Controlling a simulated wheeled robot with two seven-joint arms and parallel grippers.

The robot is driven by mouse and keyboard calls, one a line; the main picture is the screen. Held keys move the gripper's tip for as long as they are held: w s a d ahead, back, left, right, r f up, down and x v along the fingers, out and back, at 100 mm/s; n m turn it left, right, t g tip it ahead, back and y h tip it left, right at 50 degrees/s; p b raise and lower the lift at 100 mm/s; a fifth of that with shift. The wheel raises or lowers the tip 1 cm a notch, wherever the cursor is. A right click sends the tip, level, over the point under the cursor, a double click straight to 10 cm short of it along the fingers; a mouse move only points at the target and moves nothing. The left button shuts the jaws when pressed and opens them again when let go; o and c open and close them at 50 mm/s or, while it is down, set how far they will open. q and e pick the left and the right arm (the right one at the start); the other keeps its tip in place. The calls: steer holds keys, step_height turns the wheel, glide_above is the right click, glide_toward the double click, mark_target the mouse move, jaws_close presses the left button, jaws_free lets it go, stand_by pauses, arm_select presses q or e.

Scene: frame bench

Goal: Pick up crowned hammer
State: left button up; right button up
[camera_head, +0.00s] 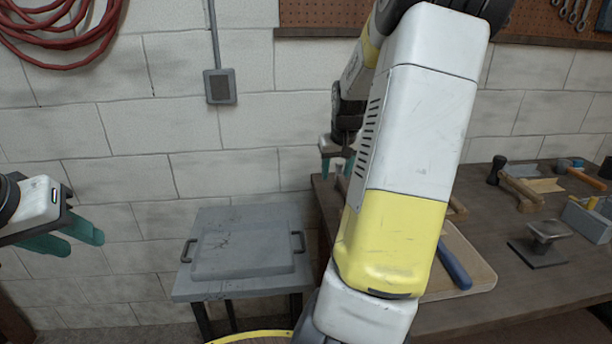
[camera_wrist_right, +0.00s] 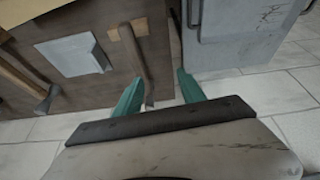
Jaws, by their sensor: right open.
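In the right wrist view, a tool with a slim wooden handle (camera_wrist_right: 134,60) lies on the bench top, its near end at the bench edge between my right fingers. A pale wooden piece is at its far end. I cannot tell whether it is the crowned hammer. My right gripper (camera_wrist_right: 159,78) is open, its teal fingers apart on either side of the near end; contact is unclear. In the head view the right gripper (camera_head: 337,172) is over the bench's left end, partly behind my arm. My left gripper (camera_head: 72,238) is at far left, away from the bench; its jaw gap is unclear.
A dark-headed hammer (camera_head: 498,170), a metal stand (camera_head: 540,246) and a grey toolbox (camera_head: 594,222) are on the bench (camera_head: 480,300) at right. A blue-handled tool (camera_head: 454,264) lies on a board. A grey lidded stand (camera_head: 242,252) is left of the bench. My right arm hides the middle.

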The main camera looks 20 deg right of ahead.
steer(key=shift+m, duration=0.4)
steer(key=d+f, duration=0.2)
steer(key=d, duration=0.1)
steer(key=w+d+f, duration=0.1)
steer(key=d, duration=0.1)
steer(key=shift+d+f, duration=0.25)
steer(key=shift+f, duration=0.1)
steer(key=shift+w+d+f, duration=0.1)
steer(key=shift+d+f, duration=0.05)
steer(key=shift+f, duration=0.15)
steer(key=x, duration=0.7)
steer(key=shift+f, duration=0.1)
steer(key=shift+c, duration=0.5)
jaws_close()
